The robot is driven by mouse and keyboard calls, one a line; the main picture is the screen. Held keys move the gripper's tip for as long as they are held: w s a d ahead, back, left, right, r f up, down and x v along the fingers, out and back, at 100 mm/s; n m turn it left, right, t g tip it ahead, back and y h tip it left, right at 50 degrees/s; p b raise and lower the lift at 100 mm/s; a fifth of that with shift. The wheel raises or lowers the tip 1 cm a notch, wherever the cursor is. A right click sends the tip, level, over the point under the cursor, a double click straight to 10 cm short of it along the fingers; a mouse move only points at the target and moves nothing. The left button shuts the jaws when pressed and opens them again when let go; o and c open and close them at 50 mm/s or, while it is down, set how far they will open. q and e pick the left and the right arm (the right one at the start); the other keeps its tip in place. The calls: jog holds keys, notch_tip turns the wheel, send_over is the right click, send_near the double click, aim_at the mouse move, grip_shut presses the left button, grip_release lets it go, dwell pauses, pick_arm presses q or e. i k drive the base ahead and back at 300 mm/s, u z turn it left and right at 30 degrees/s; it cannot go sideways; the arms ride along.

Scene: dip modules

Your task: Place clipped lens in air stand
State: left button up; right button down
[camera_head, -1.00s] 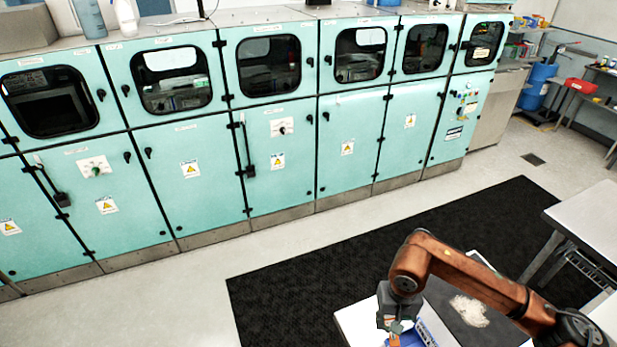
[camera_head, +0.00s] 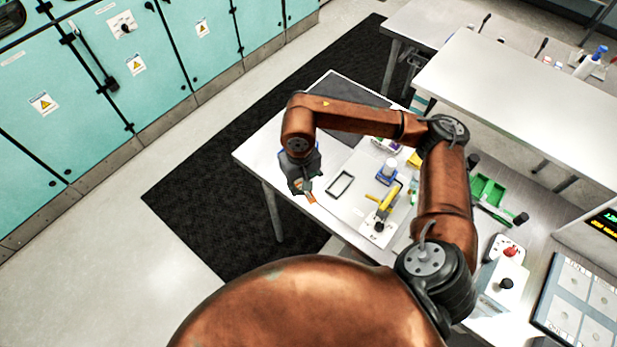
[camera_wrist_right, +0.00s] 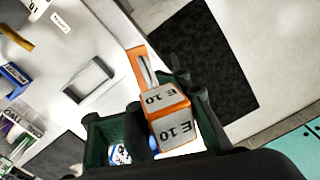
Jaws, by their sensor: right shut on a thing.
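My right gripper (camera_head: 306,190) is over the left part of the work table and is shut on an orange clipped piece (camera_head: 311,198). In the right wrist view this clipped lens (camera_wrist_right: 168,114) is an orange and grey block marked "E 10" with a slim prong, between the dark fingers. The lens itself cannot be made out. A black rectangular frame (camera_head: 341,184) lies on the table just right of the gripper, apart from it; it also shows in the right wrist view (camera_wrist_right: 90,80). I cannot tell which item is the air stand. My left gripper is not in view.
On the table (camera_head: 262,152), a blue-and-white item (camera_head: 387,172) and a yellow tool (camera_head: 384,201) stand right of the frame. Green trays (camera_head: 487,190) and a red-button box (camera_head: 506,250) are farther right. The table's left end is mostly clear.

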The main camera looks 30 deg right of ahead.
aim_at(341, 185)
jog(key=z, duration=0.25)
jog(key=k, duration=0.25)
jog(key=u, duration=0.95)
jog(key=i, duration=1.15)
jog(key=z, duration=0.6)
jog(key=i, duration=0.8)
jog(key=z, duration=1)
jog(key=i, duration=0.25)
jog(key=z, duration=0.3)
